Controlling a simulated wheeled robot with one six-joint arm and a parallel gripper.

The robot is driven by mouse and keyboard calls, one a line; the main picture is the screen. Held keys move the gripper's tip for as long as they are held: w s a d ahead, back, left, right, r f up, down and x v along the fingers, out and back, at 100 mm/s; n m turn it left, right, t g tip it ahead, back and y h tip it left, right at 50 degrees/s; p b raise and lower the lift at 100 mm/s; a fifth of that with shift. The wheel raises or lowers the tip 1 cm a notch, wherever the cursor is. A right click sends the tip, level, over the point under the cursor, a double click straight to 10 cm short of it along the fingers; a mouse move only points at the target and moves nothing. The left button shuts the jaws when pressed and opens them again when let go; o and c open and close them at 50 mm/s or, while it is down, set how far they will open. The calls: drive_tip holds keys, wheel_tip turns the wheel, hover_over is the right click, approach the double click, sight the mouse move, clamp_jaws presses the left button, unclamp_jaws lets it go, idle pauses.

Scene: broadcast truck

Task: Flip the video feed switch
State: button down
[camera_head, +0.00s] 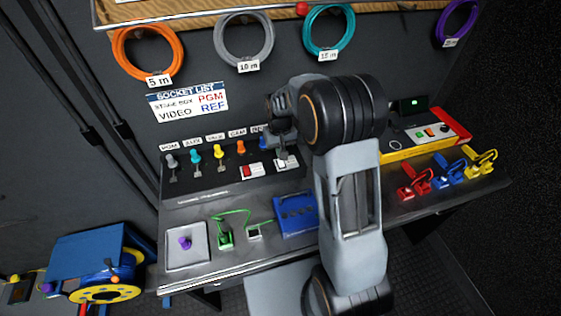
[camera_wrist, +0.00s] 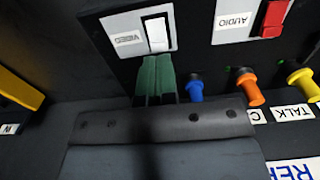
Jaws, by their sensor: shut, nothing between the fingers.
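The video switch (camera_wrist: 156,35) is a white rocker on a pale plate, with a label reading VIDEO beside it in the wrist view. In the head view the white switch (camera_head: 287,162) sits at the right end of the black panel, partly behind my arm. My gripper (camera_wrist: 157,64) is shut and empty, its two green fingers side by side. The fingertips overlap the plate's edge just below the rocker in the wrist view. I cannot tell whether they touch it.
A red AUDIO switch (camera_wrist: 274,14) is beside the video switch. Coloured plugs, including a blue one (camera_wrist: 194,88) and an orange one (camera_wrist: 246,84), stick out close to my fingers. A blue tray (camera_head: 296,214) lies on the desk in front of the panel.

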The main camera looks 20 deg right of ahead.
drive_tip(key=shift+f+b, duration=0.95)
drive_tip(key=shift+f, duration=0.45)
idle(0.5)
drive_tip(key=shift+r, duration=0.15)
drive_tip(key=shift+r+p, duration=2.55)
drive_tip(key=shift+r, duration=0.9)
drive_tip(key=shift+s+f, duration=0.1)
drive_tip(key=shift+f, duration=0.05)
drive_tip(key=s, duration=0.3)
drive_tip(key=shift+s+f+g, duration=0.15)
drive_tip(key=shift+f+g, duration=0.1)
drive_tip(key=shift+g, duration=0.05)
drive_tip(key=s+r+t, duration=0.4)
drive_tip(key=s+r, duration=0.9)
drive_tip(key=s, duration=0.4)
drive_tip(key=shift+r+t, duration=0.3)
drive_tip(key=shift+t, duration=0.1)
